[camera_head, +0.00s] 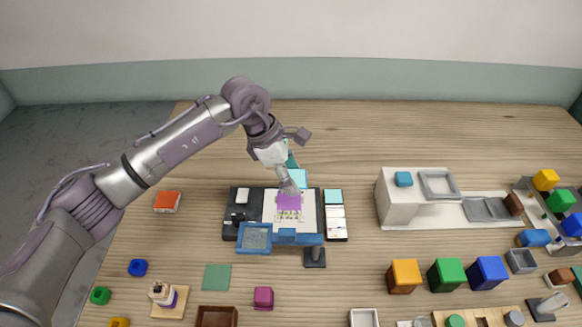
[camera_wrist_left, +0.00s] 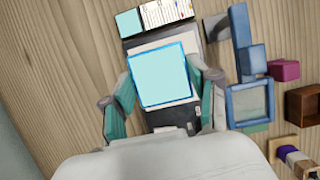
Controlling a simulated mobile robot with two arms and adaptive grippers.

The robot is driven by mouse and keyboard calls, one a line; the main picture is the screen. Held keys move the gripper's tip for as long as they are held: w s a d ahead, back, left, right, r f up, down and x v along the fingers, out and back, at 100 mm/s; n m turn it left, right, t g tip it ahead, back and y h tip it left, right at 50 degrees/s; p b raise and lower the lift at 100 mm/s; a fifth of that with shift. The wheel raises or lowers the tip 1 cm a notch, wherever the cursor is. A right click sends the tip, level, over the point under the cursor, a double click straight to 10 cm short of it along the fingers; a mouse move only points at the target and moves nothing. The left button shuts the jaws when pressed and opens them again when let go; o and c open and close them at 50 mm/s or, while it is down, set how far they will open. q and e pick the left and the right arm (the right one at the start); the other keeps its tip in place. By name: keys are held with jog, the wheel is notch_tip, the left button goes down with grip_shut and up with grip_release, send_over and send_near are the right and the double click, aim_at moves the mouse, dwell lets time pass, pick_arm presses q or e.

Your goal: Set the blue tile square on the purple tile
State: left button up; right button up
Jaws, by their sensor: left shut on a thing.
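My left gripper (camera_head: 291,176) is shut on a light blue tile (camera_head: 299,178), over the back part of a white sheet (camera_head: 271,211). In the left wrist view the tile (camera_wrist_left: 160,75) fills the space between the two fingers, its face toward the camera and its border darker blue. The purple tile (camera_head: 289,202) lies on the sheet, just in front of the held tile in the head view. The held tile hides it in the left wrist view. The gap between the tiles cannot be judged. My right gripper is not in view.
A blue frame (camera_head: 254,238) and blue bar stand along the front of the sheet. A white block (camera_head: 388,202) stands to the right. Bare wood lies behind the board.

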aim_at(287, 200)
pick_arm(q)
jog(key=shift+a+f+b, duration=0.35)
jog(key=shift+a+f, duration=0.45)
jog(key=shift+f, duration=0.05)
jog(key=shift+d+f, duration=0.1)
jog(key=shift+f, duration=0.25)
jog(key=shift+d+f+b, duration=0.15)
jog(key=shift+f+b, duration=0.15)
jog(key=shift+f, duration=0.05)
jog(key=shift+d+f+b, duration=0.1)
jog(key=shift+f+b, duration=0.7)
jog(key=shift+f, duration=0.05)
jog(key=shift+f+b, duration=0.4)
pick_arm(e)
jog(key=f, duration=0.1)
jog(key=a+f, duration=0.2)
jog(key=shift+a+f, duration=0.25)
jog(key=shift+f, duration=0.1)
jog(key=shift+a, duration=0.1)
